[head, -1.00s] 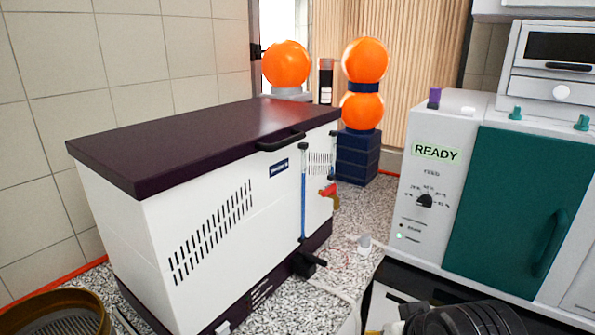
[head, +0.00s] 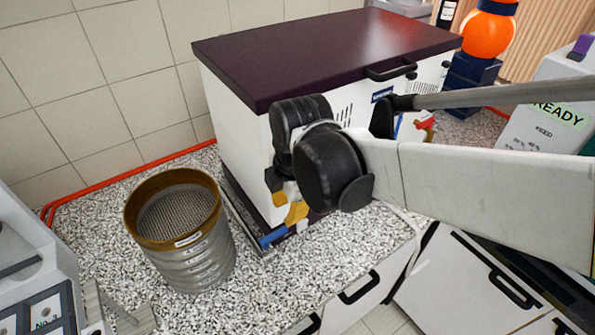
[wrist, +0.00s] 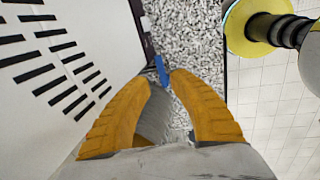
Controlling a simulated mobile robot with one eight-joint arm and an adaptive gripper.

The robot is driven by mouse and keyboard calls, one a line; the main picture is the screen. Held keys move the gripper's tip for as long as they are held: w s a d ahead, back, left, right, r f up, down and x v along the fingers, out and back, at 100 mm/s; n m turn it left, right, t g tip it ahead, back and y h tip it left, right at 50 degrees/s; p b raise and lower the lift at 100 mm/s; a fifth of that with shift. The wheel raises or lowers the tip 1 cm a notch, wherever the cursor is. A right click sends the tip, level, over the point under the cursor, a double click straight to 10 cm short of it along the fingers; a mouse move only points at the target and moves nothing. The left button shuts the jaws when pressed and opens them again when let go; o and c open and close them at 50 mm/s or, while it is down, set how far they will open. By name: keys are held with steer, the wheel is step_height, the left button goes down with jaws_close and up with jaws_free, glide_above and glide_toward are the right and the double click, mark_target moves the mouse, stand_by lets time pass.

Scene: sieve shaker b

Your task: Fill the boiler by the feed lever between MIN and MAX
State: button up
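The boiler (head: 255,150) is a white cabinet with a dark purple lid, standing on the speckled counter; its slotted side fills the left of the wrist view (wrist: 60,120). My gripper (head: 286,205) is in front of its near lower corner, pointing down, with orange fingers apart and nothing held. In the wrist view the fingers (wrist: 163,84) are open, and a small blue piece (wrist: 160,68) shows just beyond their tips. A red valve handle (head: 425,122) shows at the boiler's front right, beyond my arm. The sight tube and black lever below it are hidden by my arm; MIN and MAX marks are unreadable.
A stack of sieves (head: 205,262) with a brass top ring stands left of my gripper. An orange-sphere flask on a blue base (head: 472,80) stands behind. Counter (head: 345,250) in front is clear.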

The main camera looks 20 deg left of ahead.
mark_target(280, 231)
steer(key=shift+n, duration=0.4)
steer(key=b+x, duration=0.1)
steer(key=x, duration=0.2)
steer(key=b+x, duration=0.1)
steer(key=x, duration=0.3)
steer(key=b+x, duration=0.1)
steer(key=x, duration=0.3)
steer(key=shift+s+a, duration=0.2)
steer(key=shift+a, duration=0.15)
jaws_close()
